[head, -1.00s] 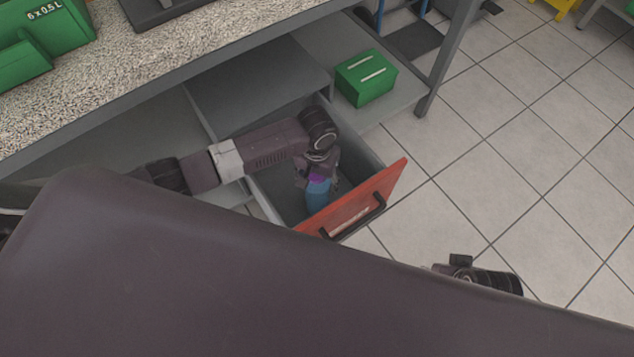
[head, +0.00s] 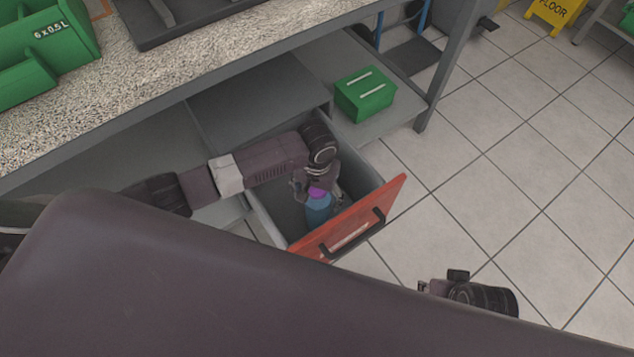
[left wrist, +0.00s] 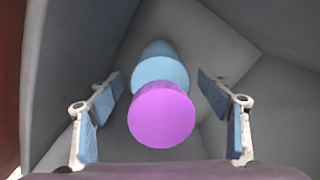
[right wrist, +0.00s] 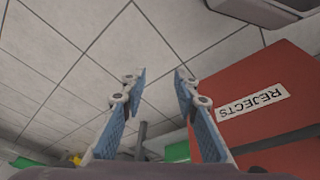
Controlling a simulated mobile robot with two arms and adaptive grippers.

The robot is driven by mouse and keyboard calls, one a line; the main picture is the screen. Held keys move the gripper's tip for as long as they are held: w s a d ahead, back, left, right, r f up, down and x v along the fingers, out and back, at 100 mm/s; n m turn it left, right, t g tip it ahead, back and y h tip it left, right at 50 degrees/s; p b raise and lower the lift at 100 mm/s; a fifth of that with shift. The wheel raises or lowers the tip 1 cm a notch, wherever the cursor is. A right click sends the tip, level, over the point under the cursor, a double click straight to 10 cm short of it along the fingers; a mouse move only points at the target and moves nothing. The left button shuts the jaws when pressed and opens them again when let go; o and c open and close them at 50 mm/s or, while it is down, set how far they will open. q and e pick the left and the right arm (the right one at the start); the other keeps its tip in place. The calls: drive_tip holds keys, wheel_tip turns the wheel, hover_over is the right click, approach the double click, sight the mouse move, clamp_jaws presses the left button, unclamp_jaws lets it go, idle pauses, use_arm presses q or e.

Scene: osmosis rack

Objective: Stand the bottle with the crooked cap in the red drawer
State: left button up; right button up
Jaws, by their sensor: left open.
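The blue bottle (head: 318,208) with a purple cap (head: 318,192) stands in the open red drawer (head: 352,222), close behind its front panel, and looks upright. In the left wrist view the cap (left wrist: 162,114) sits off-centre over the blue body (left wrist: 160,70); the angle leaves its tilt unclear. My left gripper (head: 317,191) is inside the drawer above the bottle. Its fingers are spread either side of the cap, with gaps showing in the left wrist view (left wrist: 162,118). My right gripper (right wrist: 160,85) is open and empty, outside the drawer, whose red front (right wrist: 275,100) reads "REJECTS".
A green box (head: 365,94) sits on the lower shelf (head: 395,118) beside the drawer. The speckled worktop (head: 150,75) overhangs above, with green bins (head: 45,50) on it. A table leg (head: 447,65) stands behind the drawer.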

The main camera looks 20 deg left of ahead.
use_arm(q)
wheel_tip(320, 180, up, 10)
drive_tip(key=p, duration=0.3)
drive_tip(key=shift+r, duration=0.55)
use_arm(e)
wheel_tip(320, 180, down, 12)
drive_tip(key=s, duration=0.2)
drive_tip(key=shift+s+f+g, duration=0.15)
drive_tip(key=shift+g, duration=0.25)
